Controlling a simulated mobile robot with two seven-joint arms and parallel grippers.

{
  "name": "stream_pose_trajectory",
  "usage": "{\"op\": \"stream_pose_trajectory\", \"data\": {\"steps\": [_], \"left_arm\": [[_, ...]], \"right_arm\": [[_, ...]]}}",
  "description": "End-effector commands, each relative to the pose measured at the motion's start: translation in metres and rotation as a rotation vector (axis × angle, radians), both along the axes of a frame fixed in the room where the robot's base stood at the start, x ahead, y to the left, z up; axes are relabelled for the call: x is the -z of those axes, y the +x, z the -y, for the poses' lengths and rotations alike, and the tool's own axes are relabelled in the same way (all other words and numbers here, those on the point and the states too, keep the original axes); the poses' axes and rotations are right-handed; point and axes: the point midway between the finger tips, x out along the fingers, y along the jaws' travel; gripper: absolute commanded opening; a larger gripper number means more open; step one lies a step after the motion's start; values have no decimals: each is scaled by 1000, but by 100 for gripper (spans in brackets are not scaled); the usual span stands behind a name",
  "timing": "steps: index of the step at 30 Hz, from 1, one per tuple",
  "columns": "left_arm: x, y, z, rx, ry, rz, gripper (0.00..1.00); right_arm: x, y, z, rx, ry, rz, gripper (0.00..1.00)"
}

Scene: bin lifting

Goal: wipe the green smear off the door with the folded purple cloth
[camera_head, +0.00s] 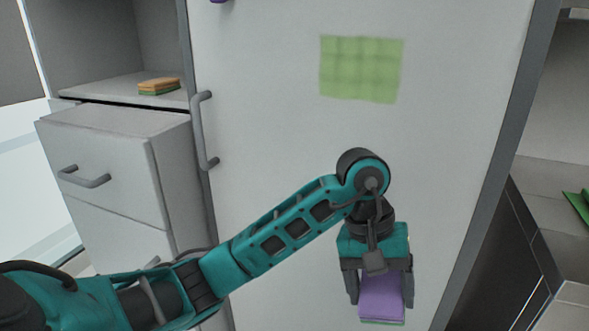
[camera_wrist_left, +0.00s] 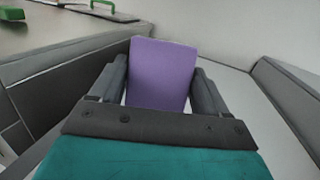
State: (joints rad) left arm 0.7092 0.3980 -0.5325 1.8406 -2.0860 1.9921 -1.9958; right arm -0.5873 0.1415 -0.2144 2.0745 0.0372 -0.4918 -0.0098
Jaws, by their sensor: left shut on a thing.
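The green smear (camera_head: 361,69) is a squarish light green patch on the upper part of the pale grey door (camera_head: 270,130) in the head view. My left gripper (camera_head: 380,292) is low in front of the door, below and slightly right of the smear. It is shut on the folded purple cloth (camera_head: 381,298), which has a thin green edge at its bottom. In the left wrist view the cloth (camera_wrist_left: 162,75) stands between the two dark fingers. The cloth is well apart from the smear. My right gripper is not in view.
A grey handle (camera_head: 203,130) sticks out at the door's left edge. Left of it is an open drawer (camera_head: 110,155) with a handle, under a shelf holding an orange and green sponge (camera_head: 159,87). A counter with a green object (camera_head: 578,205) is at the right.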

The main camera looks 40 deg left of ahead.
Motion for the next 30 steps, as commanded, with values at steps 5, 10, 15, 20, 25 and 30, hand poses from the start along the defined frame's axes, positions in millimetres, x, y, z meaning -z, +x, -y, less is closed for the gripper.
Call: {"op": "stream_pose_trajectory", "data": {"steps": [5,10,15,20,25,30], "left_arm": [[-22,4,-32,-110,-56,144,52],[-73,7,-45,-153,-132,345,52],[-120,11,-44,-152,-207,532,52],[-165,16,-55,-204,-262,734,52],[-223,16,-97,-378,-247,982,52],[-262,7,-140,-536,-183,1131,52]], "right_arm": [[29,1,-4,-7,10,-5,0],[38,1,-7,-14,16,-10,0],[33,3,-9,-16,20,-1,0],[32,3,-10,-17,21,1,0],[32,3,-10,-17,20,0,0],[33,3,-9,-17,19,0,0]]}}
